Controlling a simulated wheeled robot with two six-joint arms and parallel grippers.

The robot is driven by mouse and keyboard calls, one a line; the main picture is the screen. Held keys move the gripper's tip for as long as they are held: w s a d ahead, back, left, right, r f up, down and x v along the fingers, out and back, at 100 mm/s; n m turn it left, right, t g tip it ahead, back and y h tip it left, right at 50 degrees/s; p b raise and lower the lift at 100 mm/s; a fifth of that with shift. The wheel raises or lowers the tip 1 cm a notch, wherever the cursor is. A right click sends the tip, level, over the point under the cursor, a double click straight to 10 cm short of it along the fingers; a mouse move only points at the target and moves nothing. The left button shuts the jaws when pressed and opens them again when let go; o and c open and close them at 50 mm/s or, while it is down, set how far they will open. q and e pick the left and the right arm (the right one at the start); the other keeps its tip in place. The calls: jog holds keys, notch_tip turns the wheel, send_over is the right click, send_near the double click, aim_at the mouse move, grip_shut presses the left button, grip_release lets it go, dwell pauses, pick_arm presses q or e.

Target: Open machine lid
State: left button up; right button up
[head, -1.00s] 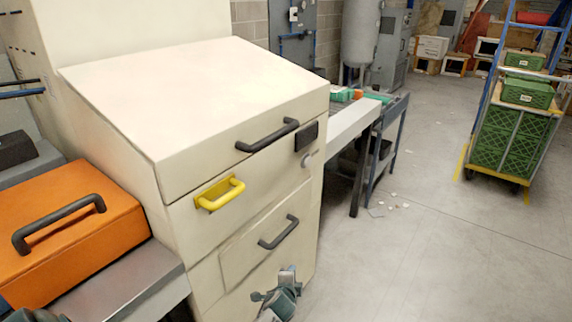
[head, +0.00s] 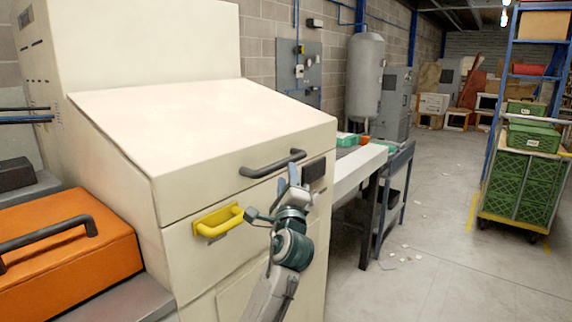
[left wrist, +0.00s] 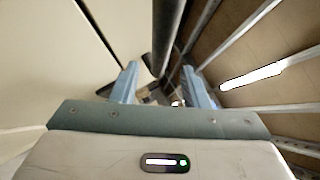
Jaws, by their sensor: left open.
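The cream machine has a sloped lid (head: 200,125), which is down and closed. A dark bar handle (head: 262,169) is fixed to the lid's front face. My left gripper (head: 288,180) is raised in front of the machine, at the right end of this handle. Its two blue fingers stand apart in the left wrist view (left wrist: 163,85). A dark bar, apparently the handle (left wrist: 165,35), runs toward the gap between them. I cannot tell whether the fingers touch it. My right gripper is not in view.
A yellow handle (head: 218,222) sits below the lid on the machine front. An orange case (head: 62,255) stands at the left. A workbench (head: 358,168) adjoins the machine on the right. A cart with green crates (head: 525,180) stands farther right. The floor between is mostly clear.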

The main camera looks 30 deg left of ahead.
aim_at(286, 163)
pick_arm(q)
jog(key=x, duration=0.6)
jog(key=shift+w, duration=0.1)
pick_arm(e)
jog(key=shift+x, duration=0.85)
pick_arm(q)
jog(key=shift+c, duration=0.4)
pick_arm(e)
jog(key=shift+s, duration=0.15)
pick_arm(q)
grip_shut()
